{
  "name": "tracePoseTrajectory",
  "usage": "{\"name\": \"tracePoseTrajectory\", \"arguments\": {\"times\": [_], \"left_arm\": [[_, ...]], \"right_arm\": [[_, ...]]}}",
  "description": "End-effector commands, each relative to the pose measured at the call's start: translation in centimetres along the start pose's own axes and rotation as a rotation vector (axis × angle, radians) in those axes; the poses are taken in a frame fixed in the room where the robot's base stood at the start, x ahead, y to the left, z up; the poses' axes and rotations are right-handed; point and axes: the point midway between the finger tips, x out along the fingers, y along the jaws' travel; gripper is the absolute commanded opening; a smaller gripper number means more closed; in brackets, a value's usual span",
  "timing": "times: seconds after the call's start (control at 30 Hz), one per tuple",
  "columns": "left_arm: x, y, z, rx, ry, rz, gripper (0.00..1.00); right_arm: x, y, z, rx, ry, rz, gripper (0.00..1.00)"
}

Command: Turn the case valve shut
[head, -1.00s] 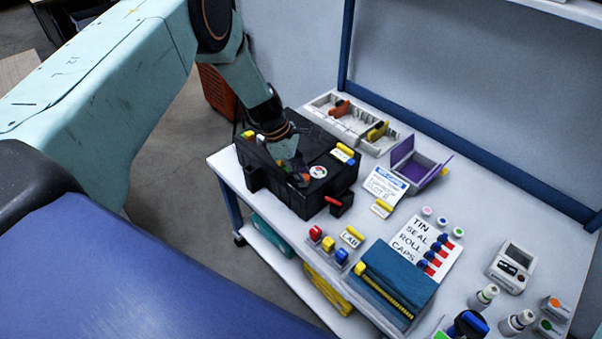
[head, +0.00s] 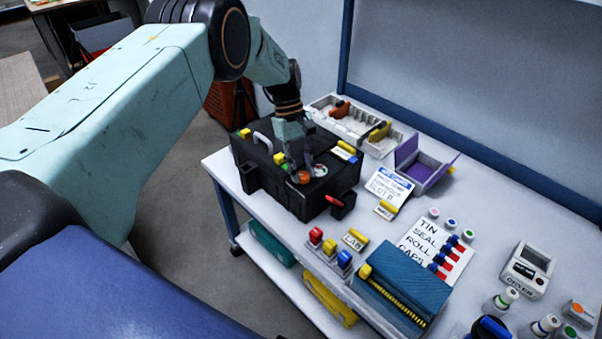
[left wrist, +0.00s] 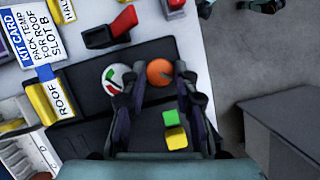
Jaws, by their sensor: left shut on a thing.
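The black case (head: 315,204) stands closed at the left end of the white table. A round orange knob (head: 304,177) is on its lid, beside a white disc with red and green marks (head: 320,170). My left gripper (head: 302,171) points down at the lid and is shut on the orange knob. In the left wrist view the knob (left wrist: 159,72) shows between the fingers, and the disc (left wrist: 117,78) lies just left of them. The fingers partly hide the knob's sides. A red lever (head: 334,200) sticks out at the case's front. My right gripper is not in view.
A kit card (head: 389,187), an open purple box (head: 425,168) and a white tray (head: 341,121) lie near the case. Red, yellow and blue blocks (head: 330,246) and a teal box (head: 408,279) stand in front.

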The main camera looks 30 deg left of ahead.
Motion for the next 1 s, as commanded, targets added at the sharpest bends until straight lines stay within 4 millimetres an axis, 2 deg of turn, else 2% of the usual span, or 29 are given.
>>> {"name": "tracePoseTrajectory", "arguments": {"times": [0.33,0.9,0.93,1.0], "left_arm": [[0.3,0.07,0.13,0.129,-0.005,-0.057,0.0],[0.28,0.02,0.17,0.153,-0.006,-0.068,0.0],[0.28,0.02,0.17,0.153,-0.006,-0.068,0.32],[0.27,0.02,0.15,0.152,-0.005,-0.068,0.38]], "right_arm": [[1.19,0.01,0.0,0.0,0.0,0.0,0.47],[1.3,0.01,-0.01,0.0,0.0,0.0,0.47],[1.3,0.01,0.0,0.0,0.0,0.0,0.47],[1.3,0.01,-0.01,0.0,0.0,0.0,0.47]]}}
